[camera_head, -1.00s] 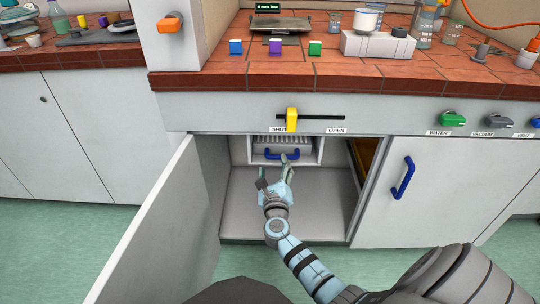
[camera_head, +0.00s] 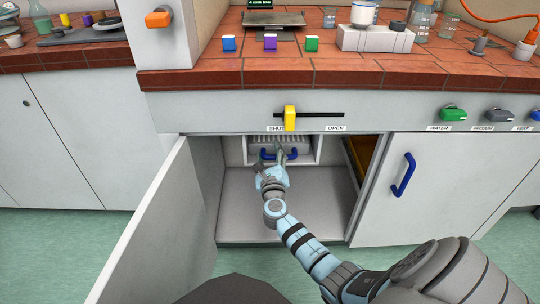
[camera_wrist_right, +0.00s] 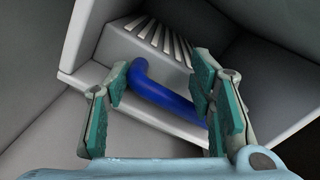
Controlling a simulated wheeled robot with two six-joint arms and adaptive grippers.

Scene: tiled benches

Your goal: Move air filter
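The air filter (camera_head: 294,144) is a pale slatted block with a blue handle (camera_head: 293,156), sitting in a white housing at the back of the open cabinet. In the right wrist view the filter (camera_wrist_right: 150,45) shows its slats, with the blue handle (camera_wrist_right: 160,96) below them. My right gripper (camera_head: 273,150) reaches into the cabinet, in front of the filter and partly over the handle's left side. In the wrist view its two fingers (camera_wrist_right: 160,108) are spread, with the handle showing between them; contact cannot be told. My left gripper is not in view.
The cabinet door (camera_head: 160,225) stands open on the left. A yellow slider (camera_head: 290,118) above sits at the SHUT end. The closed right door (camera_head: 425,185) has a blue handle. The cabinet floor (camera_head: 325,200) is clear. Glassware and coloured blocks stand on the tiled bench.

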